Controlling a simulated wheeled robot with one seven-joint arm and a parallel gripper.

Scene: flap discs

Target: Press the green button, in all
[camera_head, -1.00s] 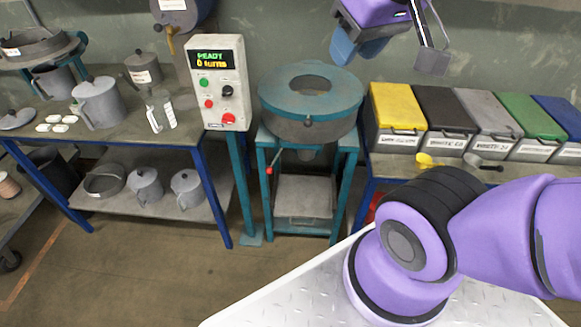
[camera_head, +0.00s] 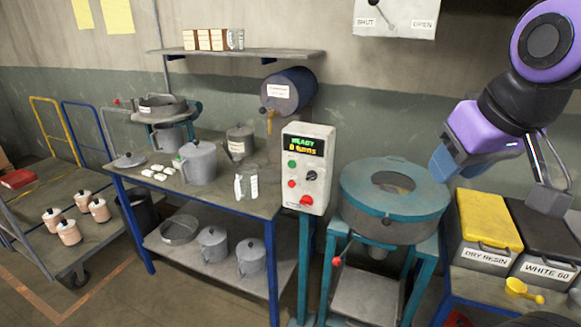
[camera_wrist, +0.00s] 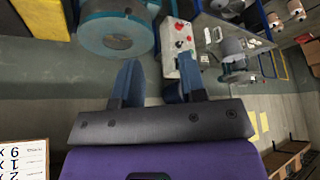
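The green button (camera_head: 291,163) is a small round button on the front of a pale control box (camera_head: 319,190), left of a black knob and just below the lit display. The display's top line reads READY. Two red buttons, one small and one large, sit lower on the box. The box also shows in the wrist view (camera_wrist: 174,68), where I cannot make out the green button. My gripper (camera_head: 440,163) hangs to the right of the box, clear of it, above the round teal machine. In the wrist view its two blue fingers (camera_wrist: 158,68) stand apart with nothing between them.
The teal-rimmed round machine (camera_head: 350,200) stands just right of the box. Left is a workbench (camera_head: 215,200) with grey pots. Right are bins with yellow (camera_head: 490,222) and black lids. A lever panel (camera_head: 395,30) and a shelf (camera_head: 250,54) are on the wall.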

